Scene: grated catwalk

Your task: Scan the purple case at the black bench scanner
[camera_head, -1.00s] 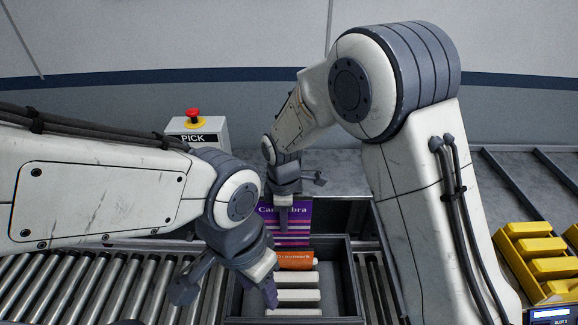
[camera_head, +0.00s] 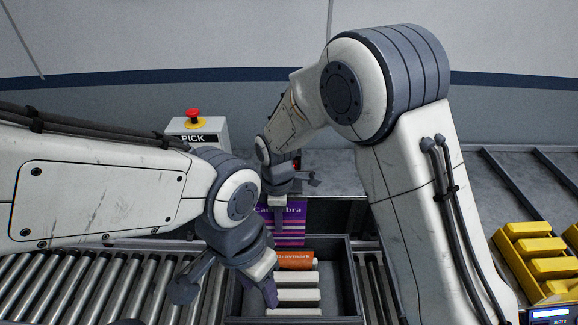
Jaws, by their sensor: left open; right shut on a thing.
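The purple case (camera_head: 290,230), with white lettering and pink stripes, hangs upright at the back edge of the dark tote (camera_head: 345,290). My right gripper (camera_head: 278,205) is shut on its top edge and covers part of the lettering. My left gripper (camera_head: 228,290) is open and empty over the left side of the tote, fingers pointing down. A small dark thing with a red spot shows just behind my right wrist; I cannot tell whether it is the black bench scanner.
The tote holds an orange box (camera_head: 296,260) and several pale boxes (camera_head: 297,295). A roller conveyor (camera_head: 90,285) runs beside it. A PICK box with a red button (camera_head: 194,120) stands behind. Yellow bins (camera_head: 540,255) are at right.

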